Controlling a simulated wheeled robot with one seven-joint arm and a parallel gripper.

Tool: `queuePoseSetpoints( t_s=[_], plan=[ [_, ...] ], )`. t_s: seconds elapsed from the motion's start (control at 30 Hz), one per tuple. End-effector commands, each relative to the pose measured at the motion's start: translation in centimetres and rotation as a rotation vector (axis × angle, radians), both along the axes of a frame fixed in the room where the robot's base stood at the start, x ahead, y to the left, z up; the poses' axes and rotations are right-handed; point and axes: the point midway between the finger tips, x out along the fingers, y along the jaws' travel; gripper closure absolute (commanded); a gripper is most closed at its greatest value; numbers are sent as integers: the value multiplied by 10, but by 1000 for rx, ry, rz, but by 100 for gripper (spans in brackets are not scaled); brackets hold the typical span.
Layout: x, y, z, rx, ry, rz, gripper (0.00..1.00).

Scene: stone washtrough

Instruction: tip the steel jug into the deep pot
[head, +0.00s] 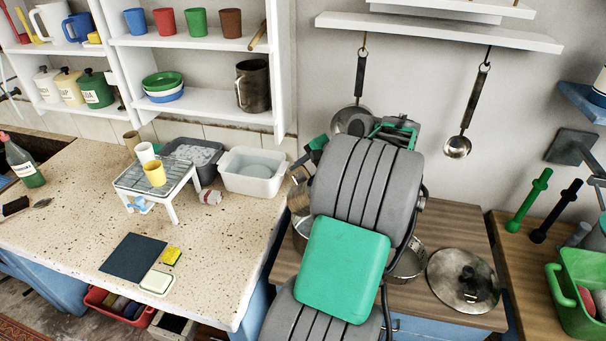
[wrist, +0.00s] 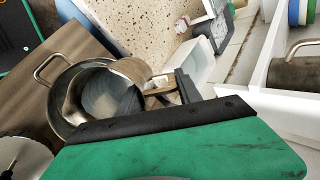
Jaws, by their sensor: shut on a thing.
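The steel jug (wrist: 112,92) is tilted, with its open mouth over the deep pot (wrist: 62,112) in the wrist view. The deep pot is steel, with a loop handle, and stands on the brown wooden top. My gripper (wrist: 176,92) is shut on the jug at its handle side. In the head view, my arm hides most of the jug (head: 299,190) and much of the pot area. My gripper (head: 302,163) is partly visible there. I cannot see whether anything is flowing from the jug.
A green caddy (head: 578,300) stands at far right.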

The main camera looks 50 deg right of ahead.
Motion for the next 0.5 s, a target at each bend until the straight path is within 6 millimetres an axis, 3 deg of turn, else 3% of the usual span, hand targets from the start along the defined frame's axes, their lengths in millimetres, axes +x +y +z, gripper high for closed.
queuePoseSetpoints(
  t_s=[0.5],
  plan=[
    [-5,0,3,-4,-52,0,100]
  ],
)
